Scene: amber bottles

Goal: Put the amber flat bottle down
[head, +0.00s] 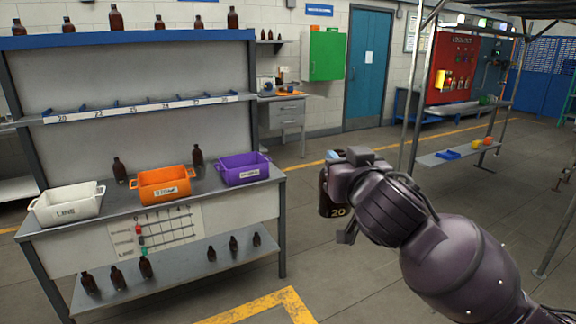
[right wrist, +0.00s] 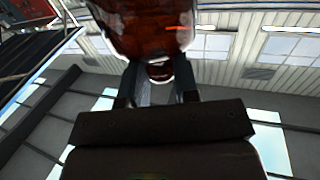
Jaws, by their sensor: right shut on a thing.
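My right gripper (head: 343,200) is shut on a dark amber bottle (head: 329,196) marked 20, held in the air over the floor to the right of the workbench. The gripper hides part of the bottle. In the right wrist view the amber bottle (right wrist: 148,28) fills the top middle, between the fingers. My left gripper is not in view. The workbench (head: 110,205) stands at the left, with a low shelf strip (head: 140,107) carrying number labels, among them 20.
A white bin (head: 66,206), an orange bin (head: 163,184) and a purple bin (head: 243,170) stand on the bench. Other amber bottles stand behind the bins, on the top shelf and on the lower shelf (head: 190,274). Open floor lies between bench and arm.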

